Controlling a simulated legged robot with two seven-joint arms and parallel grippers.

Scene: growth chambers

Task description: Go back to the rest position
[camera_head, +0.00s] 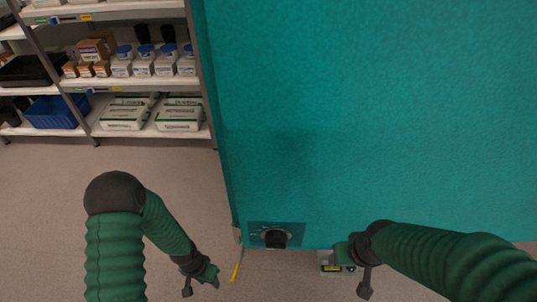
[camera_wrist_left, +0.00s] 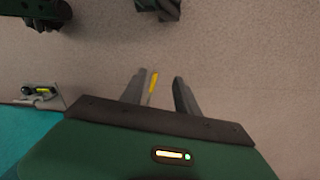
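My left gripper (camera_head: 202,284) hangs over the floor at the lower left of centre, left of the teal cabinet. In the left wrist view its two fingers (camera_wrist_left: 157,95) stand apart. A thin yellow strip shows between them, and it appears to lie on the floor beyond. My right gripper (camera_head: 354,270) is at the lower edge of the teal cabinet in the head view. Its fingers are too unclear to tell whether they are open or shut.
The teal cabinet (camera_head: 370,110) with a black knob (camera_head: 275,238) fills the right. The yellow strip (camera_head: 236,270) lies near its lower left corner. A small pale device (camera_head: 328,262) is beside my right gripper. Shelves (camera_head: 135,82) with bottles stand back left. Floor at left is clear.

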